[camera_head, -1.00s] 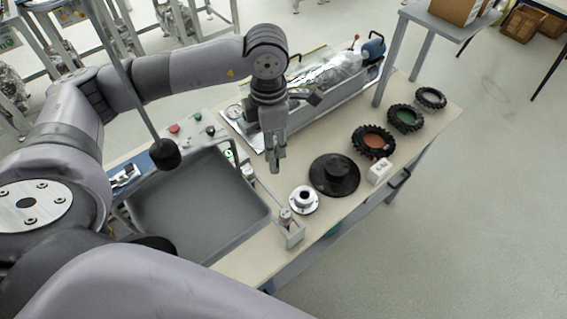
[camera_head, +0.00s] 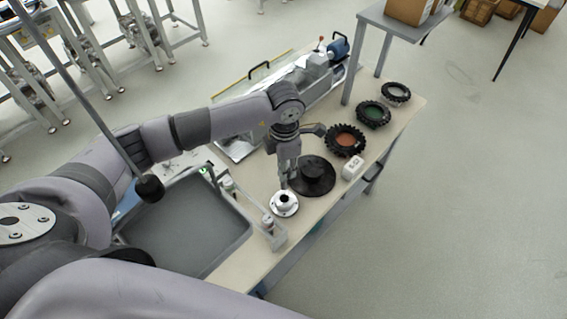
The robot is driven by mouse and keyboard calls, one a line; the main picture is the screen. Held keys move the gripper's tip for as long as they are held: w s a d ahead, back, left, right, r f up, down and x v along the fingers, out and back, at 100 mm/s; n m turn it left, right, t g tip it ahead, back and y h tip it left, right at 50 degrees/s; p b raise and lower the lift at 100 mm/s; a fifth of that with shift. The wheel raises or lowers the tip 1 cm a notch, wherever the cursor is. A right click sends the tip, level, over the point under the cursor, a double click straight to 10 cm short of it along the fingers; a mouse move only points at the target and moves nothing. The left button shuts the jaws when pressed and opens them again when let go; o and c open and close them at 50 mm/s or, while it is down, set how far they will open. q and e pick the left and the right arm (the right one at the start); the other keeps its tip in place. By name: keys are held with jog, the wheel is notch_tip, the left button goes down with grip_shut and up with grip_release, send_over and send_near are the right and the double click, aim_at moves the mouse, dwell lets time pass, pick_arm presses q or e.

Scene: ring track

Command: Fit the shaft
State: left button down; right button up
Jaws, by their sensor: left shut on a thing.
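My left gripper (camera_head: 284,184) points down at the near part of the bench, just above a silver round flange (camera_head: 287,211) with a dark centre. It is shut on a slim grey piece, taken to be the shaft, which barely shows between the fingers. I cannot tell whether that piece touches the flange. A black disc with a raised hub (camera_head: 318,182) lies just right of the gripper. My right gripper is not in view.
A grey tray (camera_head: 226,262) stands left of the flange, with a small holder (camera_head: 277,240) at its right side. A white block (camera_head: 352,167) and several black toothed rings, one with an orange centre (camera_head: 345,141), lie to the right. A long machine (camera_head: 322,78) stands behind.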

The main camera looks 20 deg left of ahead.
aim_at(285, 186)
pick_arm(q)
jog(key=shift+f, duration=2.6)
jog(key=shift+b, duration=0.9)
jog(key=shift+s+d+f+b, duration=0.1)
jog(key=shift+f+b, duration=1.85)
jog(key=shift+f, duration=0.2)
jog(key=shift+d+f, duration=0.1)
